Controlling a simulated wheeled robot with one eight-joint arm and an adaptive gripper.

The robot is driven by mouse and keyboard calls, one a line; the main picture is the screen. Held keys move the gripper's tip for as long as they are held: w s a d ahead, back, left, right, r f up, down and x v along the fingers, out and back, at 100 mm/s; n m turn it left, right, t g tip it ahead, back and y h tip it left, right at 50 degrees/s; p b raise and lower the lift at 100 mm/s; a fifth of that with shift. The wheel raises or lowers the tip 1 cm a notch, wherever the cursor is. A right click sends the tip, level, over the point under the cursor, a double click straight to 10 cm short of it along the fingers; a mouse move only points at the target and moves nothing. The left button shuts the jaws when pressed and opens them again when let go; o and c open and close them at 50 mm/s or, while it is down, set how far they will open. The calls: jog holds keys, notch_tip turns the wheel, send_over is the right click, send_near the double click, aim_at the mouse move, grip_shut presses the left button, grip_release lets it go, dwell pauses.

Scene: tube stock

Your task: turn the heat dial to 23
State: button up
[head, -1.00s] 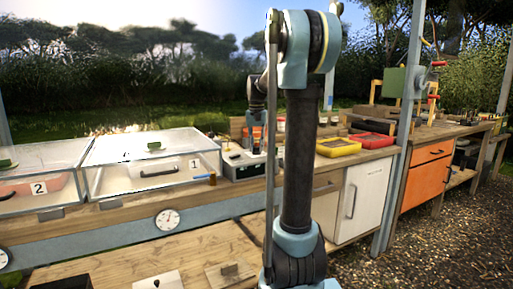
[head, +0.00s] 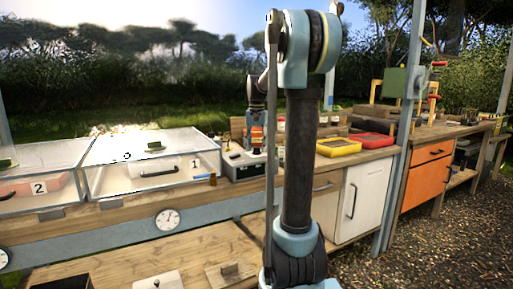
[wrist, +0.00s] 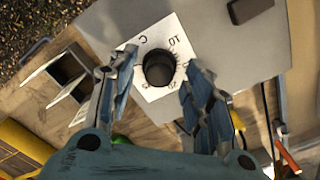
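The heat dial (wrist: 159,69) is a round black knob on a white square plate (wrist: 150,94) with printed marks, among them C, 10 and 20. The plate sits on a grey surface. My gripper (wrist: 161,64) is open, with one blue-grey finger to each side of the knob in the wrist view. Gaps show between both fingers and the knob. I cannot tell the exact setting or the height of the fingertips. In the head view, my gripper (head: 257,138) is low over the grey control box (head: 242,170); the dial is hidden there.
Two clear-lidded boxes, numbered 1 (head: 150,185) and 2 (head: 40,205), stand left of the control box. A yellow tray (head: 338,148) and a red tray (head: 371,140) lie to its right. A round white gauge (head: 167,220) hangs on the bench front.

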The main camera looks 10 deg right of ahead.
notch_tip(320, 180, up, 12)
dwell(0.7)
jog(key=shift+w, duration=0.1)
jog(key=s+f+n+t, duration=0.2)
jog(key=s+f+n, duration=0.3)
jog(key=s+f, duration=2.7)
jog(key=s, duration=0.3)
jog(key=shift+f, duration=0.3)
jog(key=shift+s+d, duration=0.1)
jog(key=shift+w+f, duration=0.2)
jog(key=shift+w, duration=0.2)
